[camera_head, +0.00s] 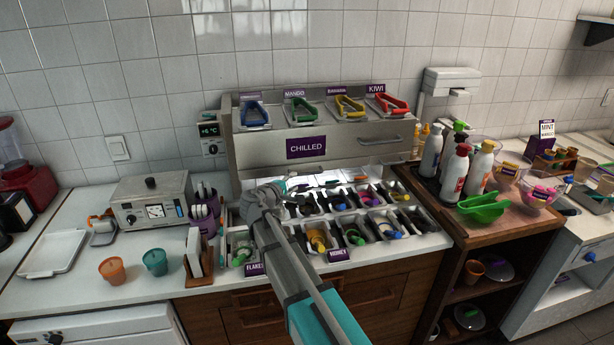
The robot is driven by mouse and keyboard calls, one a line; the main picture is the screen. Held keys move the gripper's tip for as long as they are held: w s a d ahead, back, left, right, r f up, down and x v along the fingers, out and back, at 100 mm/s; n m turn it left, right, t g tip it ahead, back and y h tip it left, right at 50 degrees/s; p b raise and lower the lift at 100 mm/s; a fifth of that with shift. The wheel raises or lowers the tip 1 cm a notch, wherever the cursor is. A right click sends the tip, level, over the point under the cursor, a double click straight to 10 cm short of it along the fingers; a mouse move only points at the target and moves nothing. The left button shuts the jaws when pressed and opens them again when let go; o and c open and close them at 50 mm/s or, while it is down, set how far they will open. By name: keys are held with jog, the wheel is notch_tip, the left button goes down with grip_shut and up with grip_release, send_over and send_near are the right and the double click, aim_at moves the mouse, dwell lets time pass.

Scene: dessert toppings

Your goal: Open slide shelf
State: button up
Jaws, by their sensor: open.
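The steel shelf unit marked CHILLED (265,150) stands against the tiled wall, behind the topping bins. Its front panel carries a bar handle (394,139) at the right. Bright light shows in the gap under the panel. My arm reaches up from the bottom middle and bends to the right over the bins. My gripper (330,185) is open, small and dark in the picture, just below the panel. It is left of and below the handle, apart from it. I see nothing held in it, though its fingers are hard to make out.
Topping bins (405,223) with scoops fill the counter under my arm. White bottles (479,168) stand at the right. Orange and teal cups (154,262) stand on the left counter.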

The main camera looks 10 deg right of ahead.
aim_at(306, 174)
jog(key=b+x, duration=0.1)
jog(key=x, duration=0.7)
jog(key=shift+w+d, duration=0.2)
jog(key=shift+w, duration=0.05)
grip_shut()
